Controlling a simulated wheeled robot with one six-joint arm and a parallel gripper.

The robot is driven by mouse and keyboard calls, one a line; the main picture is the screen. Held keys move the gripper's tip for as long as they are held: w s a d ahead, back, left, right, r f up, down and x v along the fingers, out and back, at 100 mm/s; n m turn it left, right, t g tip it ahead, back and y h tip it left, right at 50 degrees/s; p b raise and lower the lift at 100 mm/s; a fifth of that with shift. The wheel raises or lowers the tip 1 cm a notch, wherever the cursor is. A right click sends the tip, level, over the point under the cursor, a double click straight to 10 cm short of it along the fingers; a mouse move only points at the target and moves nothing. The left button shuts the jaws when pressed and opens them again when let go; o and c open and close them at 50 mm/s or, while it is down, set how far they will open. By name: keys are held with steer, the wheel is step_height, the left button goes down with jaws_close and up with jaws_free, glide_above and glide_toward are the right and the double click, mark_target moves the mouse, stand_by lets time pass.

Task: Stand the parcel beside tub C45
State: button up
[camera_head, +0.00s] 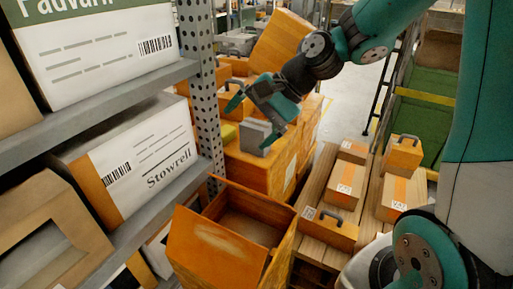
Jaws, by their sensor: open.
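My gripper (247,130) is open, its teal fingers pointing down over the stacked orange boxes. A small grey block (251,136) shows between and below the fingertips, on top of an orange box (255,173); I cannot tell whether the fingers touch it or whether it is the parcel. Several small orange boxes with white labels stand on a wooden pallet at the right, among them a box with a dark handle (332,231), a middle box (344,184) and a right box (399,193). No label reading C45 is legible, so I cannot tell which is the tub.
An open, empty orange carton (209,249) stands in front of the stack. A grey rack with a perforated post (201,88) and a large Stowrell box (133,160) fills the left. A large tilted orange box (281,45) stands behind my gripper. A dark ladder-like frame is at right.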

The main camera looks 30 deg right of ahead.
steer(key=w+d+f+m+t+b, duration=0.1)
steer(key=w+d+f+m+t, duration=0.15)
steer(key=d+m, duration=0.3)
steer(key=w+d+f+m+t+b, duration=0.1)
steer(key=w+d+f+m, duration=0.25)
steer(key=d+m, duration=0.2)
steer(key=m+t, duration=0.4)
steer(key=m, duration=0.4)
glide_toward(256, 123)
steer(key=shift+h, duration=0.4)
steer(key=shift+a+p+x, duration=0.15)
steer(key=shift+p+x, duration=0.05)
steer(key=shift+x, duration=2.15)
steer(key=shift+a+p+x, duration=0.15)
steer(key=shift+p+x, duration=0.05)
steer(key=shift+x, duration=2.1)
steer(key=shift+s+r, duration=0.1)
steer(key=shift+s, duration=0.05)
steer(key=c, duration=1.6)
steer(key=shift+c, duration=0.2)
steer(key=shift+r, duration=0.1)
step_height(256, 123, up, 20)
